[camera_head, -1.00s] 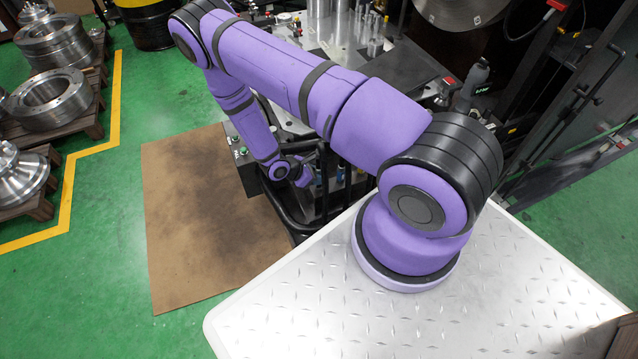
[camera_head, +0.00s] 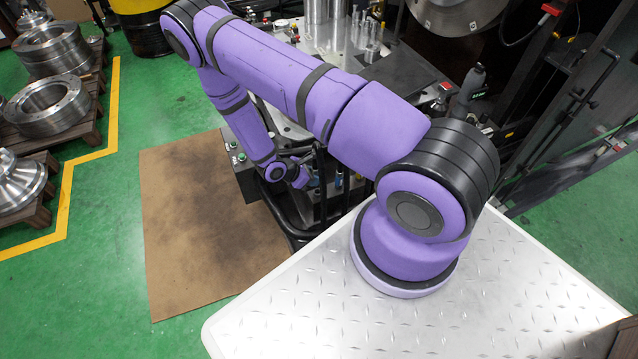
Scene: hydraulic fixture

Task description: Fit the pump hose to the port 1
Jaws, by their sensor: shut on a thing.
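My arm reaches out over the fixture and folds back down to its front side. My gripper (camera_head: 308,167) is small and dark at the end of the wrist, beside the fixture's front, and mostly lost against dark parts. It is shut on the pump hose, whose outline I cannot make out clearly. Small blue and yellow fittings (camera_head: 338,180) show just right of the wrist, low on the fixture's front. Port 1 cannot be told apart among them, and whether the hose touches it is hidden.
The fixture's metal table (camera_head: 345,58) carries upright cylinders. A control box with green buttons (camera_head: 238,152) is left of my wrist. A brown mat (camera_head: 200,230) lies on the green floor. Metal flanges on pallets (camera_head: 48,105) stand at left. A power tool (camera_head: 468,88) stands upright at right.

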